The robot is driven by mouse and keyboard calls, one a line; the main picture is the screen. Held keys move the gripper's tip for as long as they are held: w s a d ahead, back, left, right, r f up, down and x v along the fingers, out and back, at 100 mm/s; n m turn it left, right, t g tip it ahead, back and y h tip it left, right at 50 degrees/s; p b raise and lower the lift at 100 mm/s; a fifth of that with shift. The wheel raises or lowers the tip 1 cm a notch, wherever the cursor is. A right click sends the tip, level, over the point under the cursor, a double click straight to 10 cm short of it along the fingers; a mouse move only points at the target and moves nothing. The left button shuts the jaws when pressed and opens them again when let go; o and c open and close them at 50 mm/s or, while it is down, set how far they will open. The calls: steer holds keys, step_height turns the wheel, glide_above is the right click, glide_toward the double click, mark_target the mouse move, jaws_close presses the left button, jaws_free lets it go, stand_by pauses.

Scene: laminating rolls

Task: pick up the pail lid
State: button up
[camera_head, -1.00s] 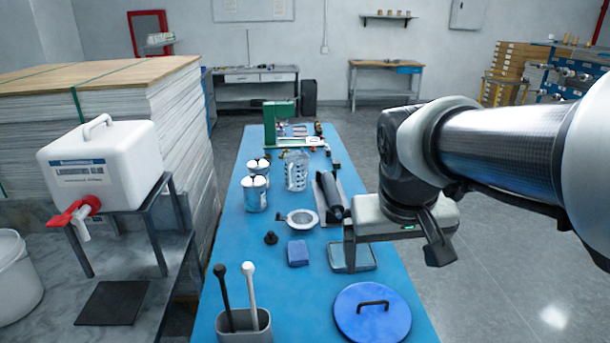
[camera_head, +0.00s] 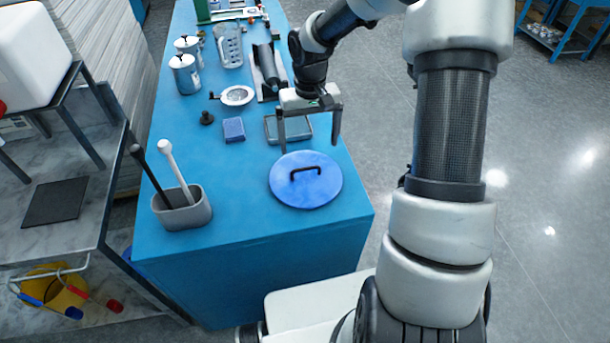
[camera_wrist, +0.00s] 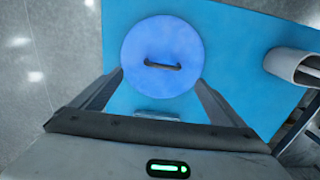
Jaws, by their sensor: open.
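The pail lid (camera_head: 306,185) is a round blue disc with a dark bar handle (camera_head: 305,171) on top. It lies flat on the blue table near its front right corner. My gripper (camera_head: 309,146) is open and empty, above the table just behind the lid. In the wrist view the lid (camera_wrist: 162,40) shows beyond the fingertips, with its handle (camera_wrist: 162,66) near the lid's middle. My gripper (camera_wrist: 158,82) has its fingers spread wide there, one at each side, and they appear apart from the lid.
A grey holder (camera_head: 183,209) with a dark and a white stick stands left of the lid. A blue sponge (camera_head: 234,129) and a shallow grey tray (camera_head: 270,130) lie behind it. Cans (camera_head: 185,75) stand further back. The table front between holder and lid is clear.

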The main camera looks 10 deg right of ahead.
mark_target(306, 168)
step_height(306, 168, down, 6)
steer(key=shift+f, duration=0.1)
steer(key=shift+w+a+f, duration=0.1)
steer(key=shift+a+f, duration=0.1)
steer(key=shift+f, duration=1.1)
steer(key=shift+w+a+f, duration=0.1)
steer(key=shift+a+f, duration=0.1)
steer(key=shift+f, duration=1.1)
steer(key=c, duration=1.1)
